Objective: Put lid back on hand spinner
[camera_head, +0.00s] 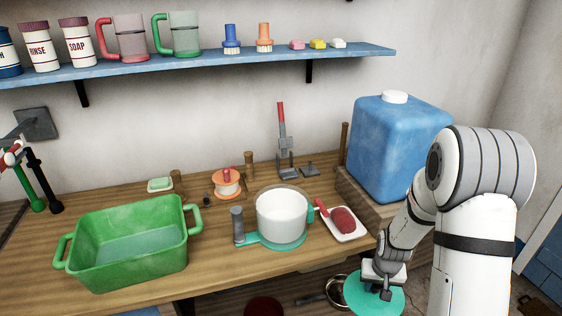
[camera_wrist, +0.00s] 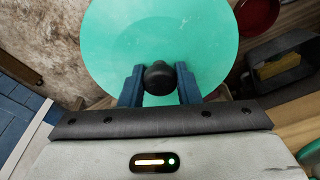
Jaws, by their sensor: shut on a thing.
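The lid is a round teal disc with a black knob, held low at the bottom right of the head view (camera_head: 360,298) and large in the wrist view (camera_wrist: 160,35). My gripper (camera_head: 385,288) is shut on the lid's knob, its two blue fingers on either side of it in the wrist view (camera_wrist: 159,80). The hand spinner (camera_head: 282,218) stands on the wooden counter, with a white basket inside a clear bowl, a teal base and a grey upright handle at its left. Its top is open. The lid is to the right of it and lower, beyond the counter's front edge.
A white dish (camera_head: 352,233) with a red item stands right beside the spinner. A green basin (camera_head: 130,245) is at the left, and a big blue tank (camera_head: 400,145) stands at the back right. A blue shelf (camera_head: 230,62) runs above. Some counter is clear between basin and spinner.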

